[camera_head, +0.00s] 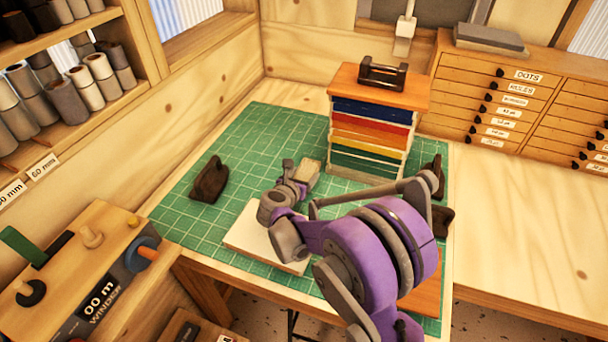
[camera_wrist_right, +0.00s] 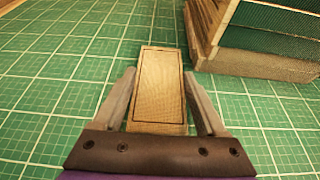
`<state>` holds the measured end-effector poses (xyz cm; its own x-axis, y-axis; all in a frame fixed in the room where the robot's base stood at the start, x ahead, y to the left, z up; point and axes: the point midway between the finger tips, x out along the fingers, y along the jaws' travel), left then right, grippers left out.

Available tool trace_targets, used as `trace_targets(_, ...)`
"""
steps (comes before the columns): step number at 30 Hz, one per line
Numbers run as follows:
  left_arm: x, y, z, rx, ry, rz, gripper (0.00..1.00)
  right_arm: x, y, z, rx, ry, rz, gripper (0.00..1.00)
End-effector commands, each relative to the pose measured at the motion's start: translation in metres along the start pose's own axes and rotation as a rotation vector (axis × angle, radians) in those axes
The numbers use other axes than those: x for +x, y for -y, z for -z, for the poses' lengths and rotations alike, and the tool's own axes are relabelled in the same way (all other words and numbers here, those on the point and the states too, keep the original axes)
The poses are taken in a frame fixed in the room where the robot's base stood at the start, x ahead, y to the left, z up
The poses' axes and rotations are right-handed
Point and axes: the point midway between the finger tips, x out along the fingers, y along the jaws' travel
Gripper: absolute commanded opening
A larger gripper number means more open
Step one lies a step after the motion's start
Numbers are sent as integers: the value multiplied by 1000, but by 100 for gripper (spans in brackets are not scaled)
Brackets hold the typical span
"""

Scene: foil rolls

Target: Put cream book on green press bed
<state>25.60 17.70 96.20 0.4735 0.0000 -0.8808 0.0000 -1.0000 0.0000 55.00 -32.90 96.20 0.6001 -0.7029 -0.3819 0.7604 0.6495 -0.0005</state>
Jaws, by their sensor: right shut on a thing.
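A small cream-tan block with a thin dark border line on its top, which looks like the cream book (camera_wrist_right: 158,85), lies between the fingers of my right gripper (camera_wrist_right: 159,76) in the wrist view. In the head view my right gripper (camera_head: 297,180) is shut on this book (camera_head: 309,168), low over the green gridded mat (camera_head: 240,150). I cannot tell whether the book touches the mat. No separate green press bed can be made out for sure; the mat is the large green surface. My left gripper is not in view.
A rack of coloured layers (camera_head: 368,130) with an orange top stands close behind the book. A pale flat slab (camera_head: 255,238) lies partly under my arm. Dark brown blocks (camera_head: 209,180) stand on the mat. The mat's left back is clear.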

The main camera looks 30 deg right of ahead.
Motion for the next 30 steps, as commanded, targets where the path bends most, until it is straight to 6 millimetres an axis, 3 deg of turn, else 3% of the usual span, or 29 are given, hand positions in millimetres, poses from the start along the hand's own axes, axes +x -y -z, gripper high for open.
trace_targets(9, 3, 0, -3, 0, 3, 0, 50, 1, 0, 3, -1, 0, 0, 16)
trace_targets(10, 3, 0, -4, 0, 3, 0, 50, 1, 0, 4, 0, 0, 0, 76)
trace_targets(14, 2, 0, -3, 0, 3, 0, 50, 1, 0, 2, 0, 0, 0, 99)
trace_targets(24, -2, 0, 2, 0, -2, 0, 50, -2, -1, -3, 1, 1, -1, 100)
trace_targets(30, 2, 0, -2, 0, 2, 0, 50, -37, -1, 0, -2, -1, -3, 100)
